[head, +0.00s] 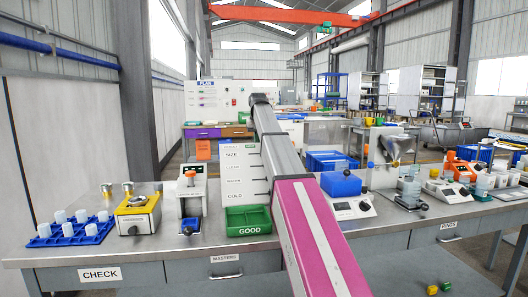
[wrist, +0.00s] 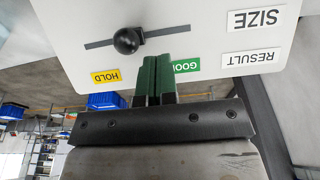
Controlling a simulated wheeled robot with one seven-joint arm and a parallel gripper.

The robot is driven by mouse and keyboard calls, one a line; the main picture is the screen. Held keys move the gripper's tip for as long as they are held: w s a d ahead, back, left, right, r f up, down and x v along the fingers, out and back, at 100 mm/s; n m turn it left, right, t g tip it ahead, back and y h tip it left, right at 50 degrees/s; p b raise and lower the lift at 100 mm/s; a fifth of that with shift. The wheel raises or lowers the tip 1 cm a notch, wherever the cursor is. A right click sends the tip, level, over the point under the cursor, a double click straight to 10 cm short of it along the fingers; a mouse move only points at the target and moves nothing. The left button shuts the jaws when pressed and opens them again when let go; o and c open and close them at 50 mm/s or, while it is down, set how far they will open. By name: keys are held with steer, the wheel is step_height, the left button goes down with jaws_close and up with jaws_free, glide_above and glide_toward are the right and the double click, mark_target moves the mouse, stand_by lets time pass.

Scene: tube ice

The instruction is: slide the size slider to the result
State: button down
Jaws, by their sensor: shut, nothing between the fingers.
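The size slider is a black ball knob (wrist: 127,40) on a dark slot (wrist: 165,33) in a white board (wrist: 215,52), seen upside down in the wrist view. The knob stands part-way along the slot, nearer its left end. Below the slot are a yellow HOLD label (wrist: 106,76) on the left and a green GOOD label (wrist: 186,66), partly covered by my fingers, on the right. SIZE (wrist: 257,19) and RESULT (wrist: 253,60) labels are at right. My gripper (wrist: 154,62) is shut and empty, its green fingertips below and right of the knob, apparently apart from it.
In the head view my arm crosses the bench in front of a white board (head: 229,180) listing SIZE and other words. A green GOOD bin (head: 248,220), a blue rack of tubes (head: 72,233) and a yellow device (head: 137,215) stand left of the arm. A blue-topped device (head: 342,184) stands right.

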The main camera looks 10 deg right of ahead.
stand_by(0.4)
steer(key=shift+f, duration=1.8)
steer(key=shift+d, duration=3.3)
steer(key=r, duration=0.2)
steer(key=a+r, duration=0.1)
steer(key=r, duration=0.2)
steer(key=shift+a, duration=0.1)
